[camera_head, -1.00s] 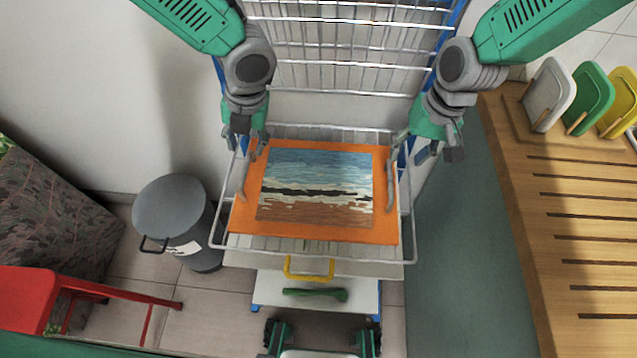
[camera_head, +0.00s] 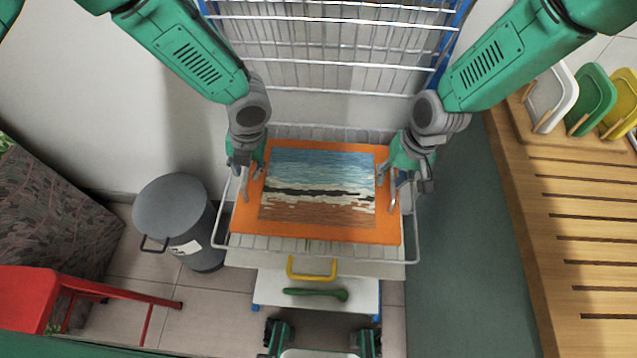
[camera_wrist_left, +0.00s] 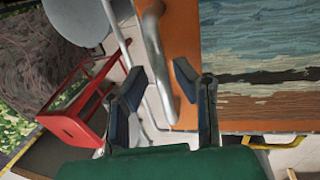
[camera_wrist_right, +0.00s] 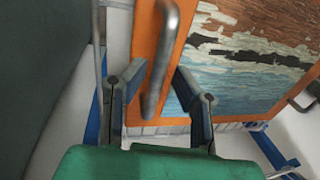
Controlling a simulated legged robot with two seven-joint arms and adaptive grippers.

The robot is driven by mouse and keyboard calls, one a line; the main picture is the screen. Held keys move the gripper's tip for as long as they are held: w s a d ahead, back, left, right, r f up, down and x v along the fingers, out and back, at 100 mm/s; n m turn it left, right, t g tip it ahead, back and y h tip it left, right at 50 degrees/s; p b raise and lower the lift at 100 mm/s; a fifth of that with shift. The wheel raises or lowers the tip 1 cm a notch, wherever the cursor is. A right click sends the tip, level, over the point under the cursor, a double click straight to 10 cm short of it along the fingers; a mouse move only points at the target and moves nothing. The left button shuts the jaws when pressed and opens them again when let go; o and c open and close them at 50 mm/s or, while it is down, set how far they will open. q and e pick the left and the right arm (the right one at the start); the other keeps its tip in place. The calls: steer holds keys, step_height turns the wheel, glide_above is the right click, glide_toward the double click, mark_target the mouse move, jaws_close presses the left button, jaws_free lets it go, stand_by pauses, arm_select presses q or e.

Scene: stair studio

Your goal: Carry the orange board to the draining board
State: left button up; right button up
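The orange board (camera_head: 330,234) lies on a wire basket shelf, with a painted seascape on it and a grey bar handle at each side. My left gripper (camera_head: 246,172) is at the left handle (camera_head: 241,192). In the left wrist view its open fingers (camera_wrist_left: 160,85) stand on either side of that handle (camera_wrist_left: 153,45), with gaps. My right gripper (camera_head: 397,177) is at the right handle (camera_head: 393,196). In the right wrist view its open fingers (camera_wrist_right: 157,85) likewise straddle the handle (camera_wrist_right: 168,45). The wooden draining board (camera_head: 560,220) with dark grooves is at the right.
A wire rack (camera_head: 330,55) rises behind the basket. Several coloured boards, including a green one (camera_head: 594,98), stand at the draining board's back. A grey bin (camera_head: 172,208) and red stool (camera_head: 30,295) are on the left. A yellow handle (camera_head: 311,275) sits below the basket.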

arm_select(q)
jaws_close()
arm_select(e)
jaws_close()
arm_select(q)
steer(key=shift+d, duration=0.1)
